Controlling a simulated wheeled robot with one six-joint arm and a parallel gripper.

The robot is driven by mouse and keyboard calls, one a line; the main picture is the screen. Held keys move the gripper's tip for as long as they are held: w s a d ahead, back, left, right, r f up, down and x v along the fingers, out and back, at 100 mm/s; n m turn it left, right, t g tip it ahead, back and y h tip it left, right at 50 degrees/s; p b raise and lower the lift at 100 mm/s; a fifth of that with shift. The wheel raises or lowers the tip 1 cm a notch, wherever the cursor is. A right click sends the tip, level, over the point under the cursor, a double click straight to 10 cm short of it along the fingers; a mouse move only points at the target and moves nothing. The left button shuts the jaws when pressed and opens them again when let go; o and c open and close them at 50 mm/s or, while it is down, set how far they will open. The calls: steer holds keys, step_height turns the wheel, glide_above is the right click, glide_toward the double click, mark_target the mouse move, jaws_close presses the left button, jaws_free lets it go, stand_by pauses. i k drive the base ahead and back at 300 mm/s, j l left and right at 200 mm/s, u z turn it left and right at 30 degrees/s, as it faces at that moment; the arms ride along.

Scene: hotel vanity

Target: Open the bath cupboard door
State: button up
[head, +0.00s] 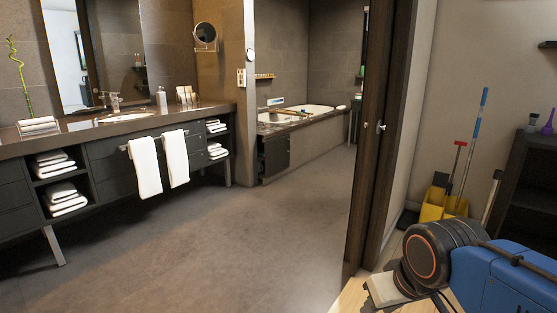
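The bath cupboard door seems to be the dark panel (275,157) at the near end of the bathtub surround, in the middle distance of the head view. It looks shut, but its handle is too small to make out. The white bathtub (318,110) is set in the surround behind it. My arm's dark joint and blue link fill the lower right corner. My gripper is not in view. The dark door frame and wall edge stand between my arm and the bath area in the picture.
A long vanity (100,165) with hanging white towels (145,166) runs along the left. The brown floor (215,235) ahead is clear. A dark door frame (372,130) stands right of centre. A yellow mop bucket (440,205) and dark shelf (530,170) are at right.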

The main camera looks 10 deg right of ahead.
mark_target(277, 151)
steer(key=i+z, duration=0.25)
steer(key=i, duration=4.3)
steer(key=i+z, duration=0.1)
steer(key=i, duration=0.85)
steer(key=i+j, duration=0.2)
steer(key=i, duration=0.75)
steer(key=z, duration=0.05)
